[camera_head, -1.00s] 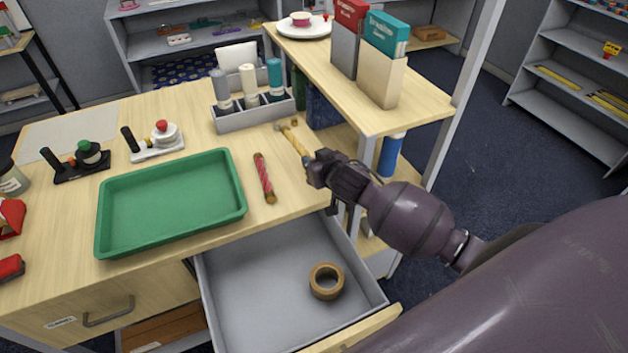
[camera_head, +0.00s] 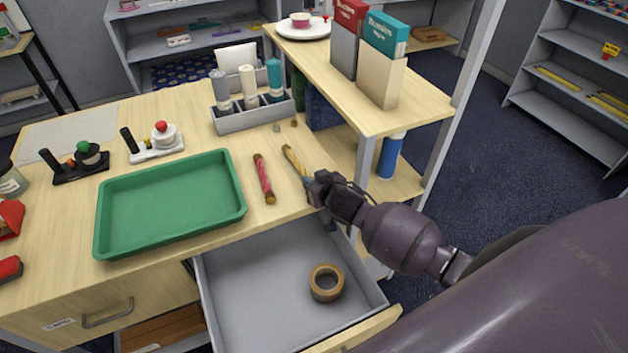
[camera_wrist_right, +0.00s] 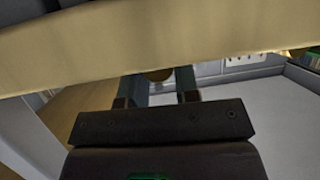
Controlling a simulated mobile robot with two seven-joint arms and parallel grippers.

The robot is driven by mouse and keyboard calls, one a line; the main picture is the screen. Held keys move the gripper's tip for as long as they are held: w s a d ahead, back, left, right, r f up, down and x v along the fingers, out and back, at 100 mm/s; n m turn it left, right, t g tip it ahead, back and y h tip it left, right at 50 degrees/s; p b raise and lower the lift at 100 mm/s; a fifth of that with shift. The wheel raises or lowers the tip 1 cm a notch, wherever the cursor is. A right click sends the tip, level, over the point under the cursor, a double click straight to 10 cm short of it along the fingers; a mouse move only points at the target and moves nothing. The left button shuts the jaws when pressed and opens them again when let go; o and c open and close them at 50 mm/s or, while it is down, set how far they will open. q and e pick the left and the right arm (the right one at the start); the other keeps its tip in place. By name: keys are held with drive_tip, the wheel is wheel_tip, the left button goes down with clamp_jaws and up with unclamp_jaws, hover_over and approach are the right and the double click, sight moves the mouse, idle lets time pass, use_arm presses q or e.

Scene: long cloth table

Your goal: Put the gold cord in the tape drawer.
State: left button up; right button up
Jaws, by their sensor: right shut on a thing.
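The gold cord (camera_head: 294,158) is a slim yellow stick-like bundle near the front right of the desk top. My right gripper (camera_head: 311,184) is shut on its near end, at the desk's front edge beside the open drawer. In the right wrist view, a brown round end of the gold cord (camera_wrist_right: 158,74) shows between the fingers (camera_wrist_right: 158,88); a pale wooden band hides the rest. The tape drawer (camera_head: 262,292) is pulled out, grey inside, with a brown tape roll (camera_head: 326,283) in it. My left gripper is out of view.
A red cord (camera_head: 264,180) lies left of the gold one, beside a green tray (camera_head: 170,202). A grey holder with bottles (camera_head: 253,115) stands behind. A raised wooden shelf (camera_head: 415,112) and its post are close to my right arm. The drawer's left part is clear.

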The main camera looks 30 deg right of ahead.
drive_tip(key=shift+f, duration=0.2)
drive_tip(key=o, duration=0.9)
drive_tip(key=shift+o, duration=0.2)
